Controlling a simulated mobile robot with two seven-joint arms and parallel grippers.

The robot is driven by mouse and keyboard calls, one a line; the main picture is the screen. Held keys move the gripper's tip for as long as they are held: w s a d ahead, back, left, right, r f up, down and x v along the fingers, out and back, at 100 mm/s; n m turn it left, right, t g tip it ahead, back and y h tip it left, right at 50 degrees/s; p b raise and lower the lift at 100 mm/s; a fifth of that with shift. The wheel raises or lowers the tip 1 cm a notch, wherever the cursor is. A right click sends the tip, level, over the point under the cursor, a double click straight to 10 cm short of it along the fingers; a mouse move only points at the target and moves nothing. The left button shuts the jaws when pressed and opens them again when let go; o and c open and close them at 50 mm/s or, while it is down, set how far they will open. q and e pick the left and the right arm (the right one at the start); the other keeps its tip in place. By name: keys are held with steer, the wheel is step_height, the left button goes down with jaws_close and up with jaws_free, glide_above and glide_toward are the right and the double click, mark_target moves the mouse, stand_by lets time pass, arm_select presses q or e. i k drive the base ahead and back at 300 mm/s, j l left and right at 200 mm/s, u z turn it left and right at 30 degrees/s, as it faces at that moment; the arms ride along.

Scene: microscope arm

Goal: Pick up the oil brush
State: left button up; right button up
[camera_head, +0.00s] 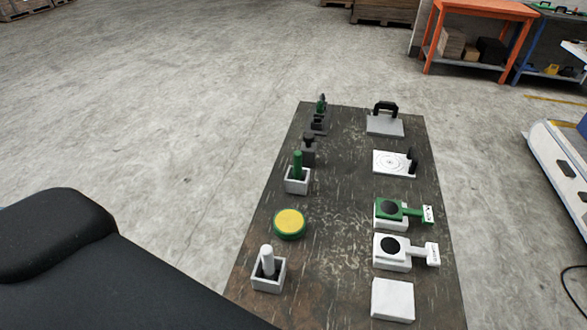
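A dark worn table (335,215) bears several tools and parts. I cannot tell for sure which one is the oil brush. Two upright handles stand in square light holders on the table's left side: a green handle (297,163) in one holder (297,183) farther back, and a white handle (267,259) in another holder (268,279) nearer the front. Any bristles are hidden inside the holders. Neither of my grippers is in view. A large black part, apparently of my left arm, fills the lower left.
A round yellow and green item (289,223) lies between the holders. Along the right stand a green-topped device (392,212), a white device (392,252), a white block (393,299), a white plate (392,163) and a black-handled grey block (385,124). Floor left of the table is clear.

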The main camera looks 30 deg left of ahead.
mark_target(297, 155)
steer(key=k+j+z, duration=0.2)
steer(key=j, duration=0.2)
steer(key=j+z, duration=0.15)
steer(key=j, duration=0.25)
steer(key=k+j+z, duration=0.2)
steer(key=j, duration=0.15)
